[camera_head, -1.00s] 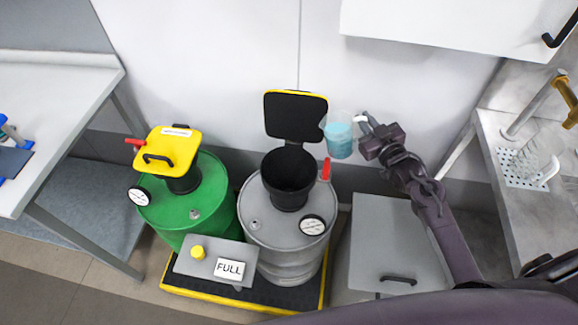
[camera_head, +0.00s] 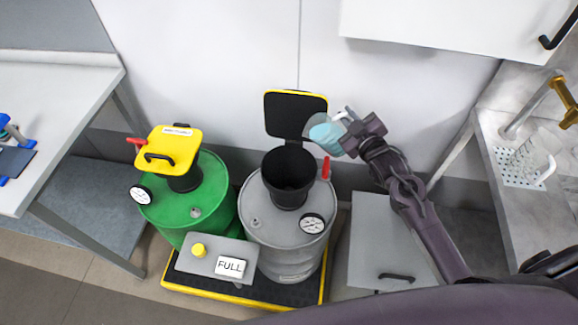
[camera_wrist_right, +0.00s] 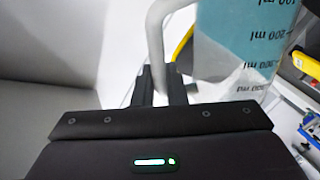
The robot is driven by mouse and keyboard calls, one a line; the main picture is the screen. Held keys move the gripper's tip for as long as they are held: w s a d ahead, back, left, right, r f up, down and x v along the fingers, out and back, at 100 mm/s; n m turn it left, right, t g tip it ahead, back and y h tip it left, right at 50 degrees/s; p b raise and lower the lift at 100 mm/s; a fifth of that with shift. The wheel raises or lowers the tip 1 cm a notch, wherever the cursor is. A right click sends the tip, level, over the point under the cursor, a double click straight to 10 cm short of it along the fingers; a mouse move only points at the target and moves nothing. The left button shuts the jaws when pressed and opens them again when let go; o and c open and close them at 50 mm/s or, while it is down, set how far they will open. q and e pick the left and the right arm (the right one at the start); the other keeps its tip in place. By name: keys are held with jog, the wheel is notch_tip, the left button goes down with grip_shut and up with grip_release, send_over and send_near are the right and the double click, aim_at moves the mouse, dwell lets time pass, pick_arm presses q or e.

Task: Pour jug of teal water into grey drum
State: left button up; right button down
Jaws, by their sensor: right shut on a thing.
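The clear jug of teal water (camera_head: 324,134) is in the air, up and to the right of the grey drum's funnel mouth in the head view. It is tilted to the left, and no stream shows. My right gripper (camera_head: 347,122) is shut on its handle. In the right wrist view the jug (camera_wrist_right: 235,38) shows its scale marks, with the pale handle between the fingers of my right gripper (camera_wrist_right: 160,85). The grey drum (camera_head: 262,225) has a black funnel (camera_head: 289,172) on top, with its lid (camera_head: 296,113) standing open. My left gripper is out of view.
A green drum (camera_head: 205,213) with a shut yellow lid (camera_head: 175,149) stands left of the grey one. A box with a FULL sign (camera_head: 229,267) is in front. A glass jug (camera_head: 532,155) stands on a rack at right. A white cabinet (camera_head: 440,25) hangs above.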

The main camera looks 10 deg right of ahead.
aim_at(323, 114)
jog(key=shift+a+r+n, duration=0.2)
jog(key=shift+a+n, duration=0.6)
jog(key=shift+w, duration=0.1)
jog(key=shift+a+n+h+b, duration=0.3)
jog(key=shift+a+n+b, duration=0.25)
jog(key=shift+n, duration=0.25)
dwell(1.1)
jog(key=shift+a+f+n+g+h+b, duration=0.2)
jog(key=shift+a+n+b, duration=0.25)
jog(key=shift+a+n, duration=0.3)
jog(key=shift+a+f+n+g+h+b, duration=0.1)
jog(key=shift+a+n+h+b, duration=0.3)
jog(key=shift+a+n, duration=0.3)
dwell(3.0)
